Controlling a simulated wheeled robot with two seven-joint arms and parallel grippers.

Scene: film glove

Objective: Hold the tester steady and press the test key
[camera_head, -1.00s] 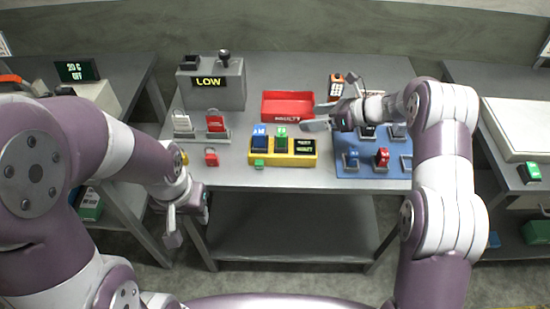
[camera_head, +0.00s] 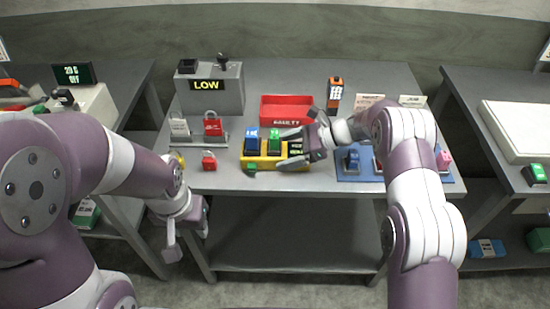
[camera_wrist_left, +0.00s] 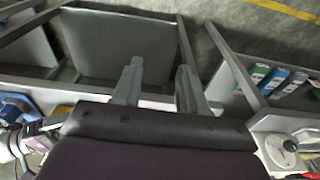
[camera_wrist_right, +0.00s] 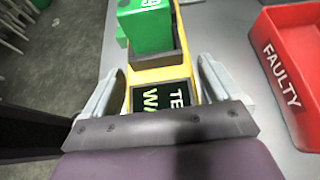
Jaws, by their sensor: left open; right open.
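The yellow tester (camera_head: 262,162) stands at the front of the middle table. A blue block (camera_head: 252,140) and a green block (camera_head: 274,140) stand in it, and its right end bears a dark display, partly hidden by my right gripper. A small green key (camera_head: 251,168) shows at its front left. My right gripper (camera_head: 294,148) is open at the tester's right end. In the right wrist view its fingers (camera_wrist_right: 155,88) lie either side of the yellow body and display (camera_wrist_right: 162,97); contact is unclear. My left gripper (camera_head: 187,232) is open and empty, before the table's front edge; its fingers (camera_wrist_left: 158,82) show apart.
A red FAULTY tray (camera_head: 285,103) stands behind the tester. A blue mat (camera_head: 350,177) with blocks lies right of the tester, and an orange handset (camera_head: 335,91) stands behind.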

